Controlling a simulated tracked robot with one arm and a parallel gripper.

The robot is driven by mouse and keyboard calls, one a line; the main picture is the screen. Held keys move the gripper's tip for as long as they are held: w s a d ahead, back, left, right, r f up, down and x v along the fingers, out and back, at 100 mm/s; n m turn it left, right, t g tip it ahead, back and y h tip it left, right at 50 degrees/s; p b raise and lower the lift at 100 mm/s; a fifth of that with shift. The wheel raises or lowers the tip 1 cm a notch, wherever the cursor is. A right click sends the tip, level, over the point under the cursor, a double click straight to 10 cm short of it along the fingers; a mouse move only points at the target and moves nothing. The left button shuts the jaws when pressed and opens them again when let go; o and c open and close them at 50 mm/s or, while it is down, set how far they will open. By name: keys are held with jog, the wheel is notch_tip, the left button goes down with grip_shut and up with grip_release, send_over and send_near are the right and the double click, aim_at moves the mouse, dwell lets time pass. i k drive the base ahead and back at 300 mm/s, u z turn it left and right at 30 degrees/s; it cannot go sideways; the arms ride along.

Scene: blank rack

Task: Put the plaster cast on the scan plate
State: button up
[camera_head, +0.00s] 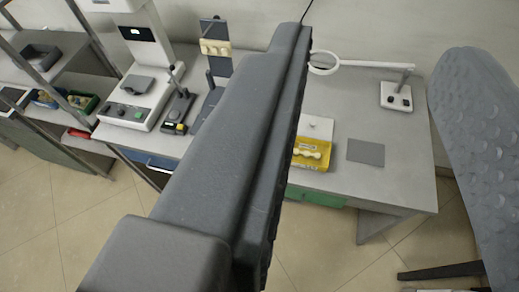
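Pale, knobbly pieces like a plaster cast (308,152) lie in a yellow tray (320,163) on the grey bench. A flat grey square plate (366,152) lies bare on the bench to the right of the tray. A white column device (150,45) at the left has another small grey plate (139,84) on its base. I cannot tell which plate is the scan plate. A large dark part of mine with a ridged right side, perhaps one finger of my gripper, crosses the middle and hides part of the bench. No held thing shows, and I cannot tell the gripper's opening.
A ring lamp (324,63) on a white base (396,96) stands at the bench's back right. A blue upright stand (215,42) holds a cream piece. Metal shelves (45,75) stand at the left. A bumpy grey chair-like shape (484,130) is at the right.

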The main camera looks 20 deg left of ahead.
aim_at(137, 82)
jog(key=z, duration=0.55)
jog(key=i, duration=1.65)
jog(key=u, duration=0.65)
